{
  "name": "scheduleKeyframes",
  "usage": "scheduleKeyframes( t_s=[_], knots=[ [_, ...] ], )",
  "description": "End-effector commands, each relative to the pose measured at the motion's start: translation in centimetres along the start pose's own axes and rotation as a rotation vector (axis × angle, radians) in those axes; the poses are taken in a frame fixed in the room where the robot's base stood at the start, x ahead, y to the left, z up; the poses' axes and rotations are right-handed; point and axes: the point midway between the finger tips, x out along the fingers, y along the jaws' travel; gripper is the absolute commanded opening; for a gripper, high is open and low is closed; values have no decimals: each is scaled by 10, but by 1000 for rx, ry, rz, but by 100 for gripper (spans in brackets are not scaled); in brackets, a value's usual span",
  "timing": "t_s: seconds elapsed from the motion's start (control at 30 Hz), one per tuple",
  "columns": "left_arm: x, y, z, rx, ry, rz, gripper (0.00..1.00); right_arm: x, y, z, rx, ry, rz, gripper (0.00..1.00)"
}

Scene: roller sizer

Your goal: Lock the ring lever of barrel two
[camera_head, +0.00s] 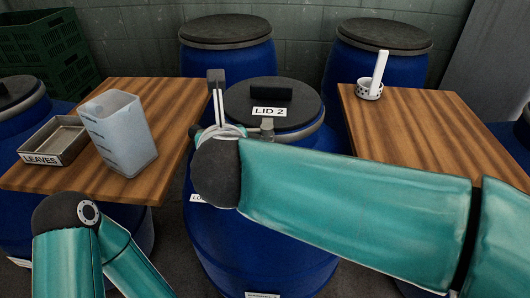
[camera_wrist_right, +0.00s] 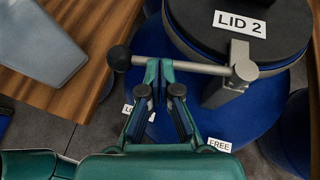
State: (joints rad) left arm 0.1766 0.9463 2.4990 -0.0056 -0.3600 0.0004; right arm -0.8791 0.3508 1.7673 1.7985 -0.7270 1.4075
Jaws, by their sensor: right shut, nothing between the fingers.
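Barrel two (camera_head: 262,250) is blue and stands in the middle, its dark lid (camera_head: 310,105) marked LID 2. In the right wrist view the ring lever (camera_wrist_right: 205,67) is a pale metal bar running left from a pivot at the barrel's rim to a dark knob (camera_wrist_right: 118,58). My right gripper (camera_wrist_right: 159,72) is shut and empty, its fingertips at the bar near the knob end; I cannot tell if they touch it. A partly hidden label starting LO (camera_wrist_right: 138,113) and a FREE label (camera_wrist_right: 220,145) show lower down. My left gripper is out of view.
A left wooden table (camera_head: 150,95) carries a translucent jug (camera_head: 122,135) and a LEAVES tray (camera_head: 50,145). A right wooden table (camera_head: 430,125) holds a white cup-like holder (camera_head: 370,91) with a white stick. Other blue barrels (camera_head: 225,65) stand behind. My right forearm covers barrel two's right front.

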Motion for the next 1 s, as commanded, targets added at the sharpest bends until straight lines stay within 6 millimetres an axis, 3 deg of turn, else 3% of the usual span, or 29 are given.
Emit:
scheduleKeyframes(
  t_s=[0.77,1.0],
  knots=[
    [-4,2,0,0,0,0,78,7,-1,4,1,-1,-2,0],
    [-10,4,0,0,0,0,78,-6,2,8,0,-2,-1,0]
  ],
)
